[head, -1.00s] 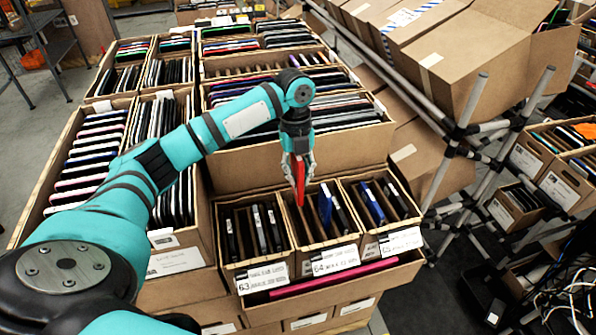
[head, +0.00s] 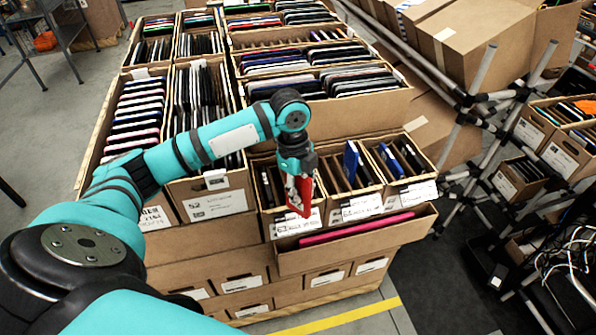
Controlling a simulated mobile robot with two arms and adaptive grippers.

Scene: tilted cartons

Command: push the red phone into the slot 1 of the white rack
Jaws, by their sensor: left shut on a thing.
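My left gripper (head: 298,178) hangs from the teal arm near the middle of the head view. It is shut on the red phone (head: 301,206), which points downward below the fingers. The phone is in front of the small carton labelled 63 (head: 296,226) and covers part of it. Whether it touches the carton I cannot tell. I see no white rack and no slot 1 in this view. My right gripper is not in view.
Two more small cartons with dark and blue devices (head: 351,162) stand to the right. A pink device (head: 356,229) lies in the long front carton. Large cartons of devices fill the pallet behind. Pipe shelving (head: 470,110) and cables (head: 572,265) are at the right.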

